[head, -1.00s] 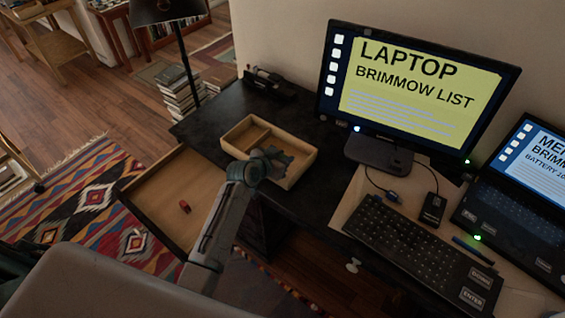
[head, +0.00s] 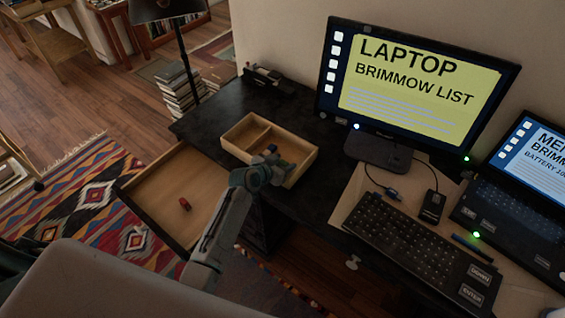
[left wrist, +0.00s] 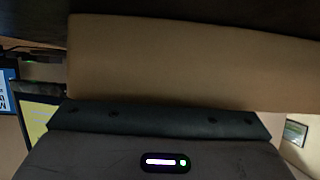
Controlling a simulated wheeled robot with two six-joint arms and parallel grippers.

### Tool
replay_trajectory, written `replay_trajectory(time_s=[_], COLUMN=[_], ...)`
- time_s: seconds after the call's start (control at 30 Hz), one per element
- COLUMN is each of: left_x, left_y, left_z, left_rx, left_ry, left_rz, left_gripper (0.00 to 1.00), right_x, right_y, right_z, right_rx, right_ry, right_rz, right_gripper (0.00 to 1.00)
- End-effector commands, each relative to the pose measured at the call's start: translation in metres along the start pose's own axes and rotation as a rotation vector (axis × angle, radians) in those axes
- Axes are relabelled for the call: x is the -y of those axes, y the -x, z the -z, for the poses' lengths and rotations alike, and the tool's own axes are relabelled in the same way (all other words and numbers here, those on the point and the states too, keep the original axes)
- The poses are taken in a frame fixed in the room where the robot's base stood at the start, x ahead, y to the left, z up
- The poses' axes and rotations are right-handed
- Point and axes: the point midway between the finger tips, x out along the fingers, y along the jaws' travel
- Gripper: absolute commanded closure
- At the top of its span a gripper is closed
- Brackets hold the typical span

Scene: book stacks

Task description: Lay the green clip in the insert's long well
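The insert, a light wooden tray (head: 303,170), sits on the black desk near its front edge. A divider splits it into a left well (head: 246,134) and a right well (head: 290,146). My left gripper (head: 283,165) is at the front side of the right well, its fingers small and partly lost against the wood. A small dark blue thing (head: 271,149) shows in the right well beside the gripper. I cannot make out a green clip. In the left wrist view a plain tan surface (left wrist: 180,60) fills the middle, close to the gripper; no fingertips are clear.
A black stapler-like object (head: 268,79) lies at the desk's back. The monitor (head: 415,85), keyboard (head: 420,240) and laptop (head: 520,200) stand to the right.

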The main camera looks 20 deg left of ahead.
Motion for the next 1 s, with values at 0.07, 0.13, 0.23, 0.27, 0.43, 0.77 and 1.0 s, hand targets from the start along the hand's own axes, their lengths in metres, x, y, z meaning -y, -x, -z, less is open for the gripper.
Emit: replay_trajectory(time_s=[0.07,0.13,0.23,0.27,0.43,0.77,1.0], left_x=[-0.001,-0.001,-0.001,-0.001,0.0,0.0,0.0], left_y=[0.0,0.0,0.003,0.004,0.03,0.095,0.12], left_z=[-0.005,-0.004,0.001,0.004,0.0,0.002,0.003], left_rx=[0.008,0.008,0.009,0.008,0.005,0.004,0.004], left_ry=[0.001,0.001,0.001,0.001,-0.002,-0.003,-0.002], left_rz=[-0.002,-0.002,-0.002,-0.002,0.0,0.0,0.0], left_gripper=[0.5,0.5,0.5,0.5,0.5,0.5,0.5], right_x=[0.0,0.0,-0.001,-0.001,0.0,0.0,0.0], right_y=[0.0,0.001,0.006,0.009,0.001,-0.009,-0.012], right_z=[0.0,0.0,0.001,0.001,0.0,-0.001,-0.002], right_rx=[0.0,0.0,0.0,0.0,0.0,0.0,0.0], right_ry=[0.0,0.0,0.0,0.0,0.0,0.0,0.0], right_rz=[0.0,0.0,0.0,0.0,0.0,0.0,-0.001], right_gripper=[0.71,0.71,0.71,0.71,0.71,0.71,0.71])
